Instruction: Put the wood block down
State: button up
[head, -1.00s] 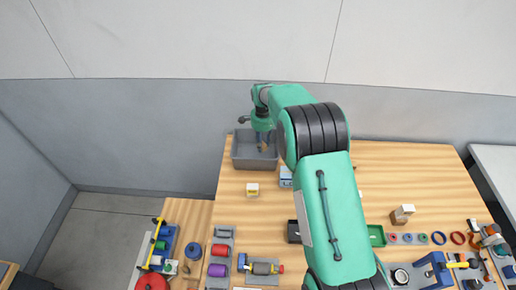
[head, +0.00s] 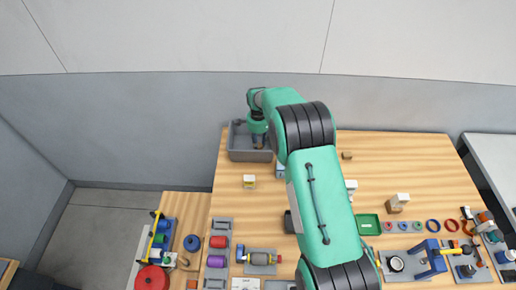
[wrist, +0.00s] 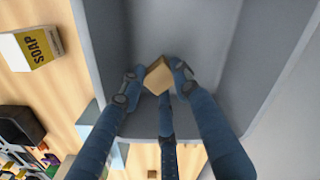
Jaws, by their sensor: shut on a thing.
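My gripper (wrist: 157,82) is shut on a small tan wood block (wrist: 158,76), held between its fingertips in the wrist view. Block and fingertips are inside or just over the grey bin (wrist: 225,30); I cannot tell whether the block touches the bin's floor. In the head view my gripper (head: 259,141) points down into the grey bin (head: 236,155) at the back left of the table, and the block is too small there to make out clearly.
A green tray (head: 368,225), coloured rings and several tools lie toward the right front.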

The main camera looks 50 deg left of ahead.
jog(key=shift+f, duration=1.75)
jog(key=shift+f, duration=0.25)
jog(key=o, duration=0.9)
jog(key=shift+r, duration=0.1)
jog(key=shift+r, duration=0.15)
jog(key=shift+r+b, duration=0.4)
jog(key=shift+r, duration=5.55)
jog(key=shift+r, duration=0.1)
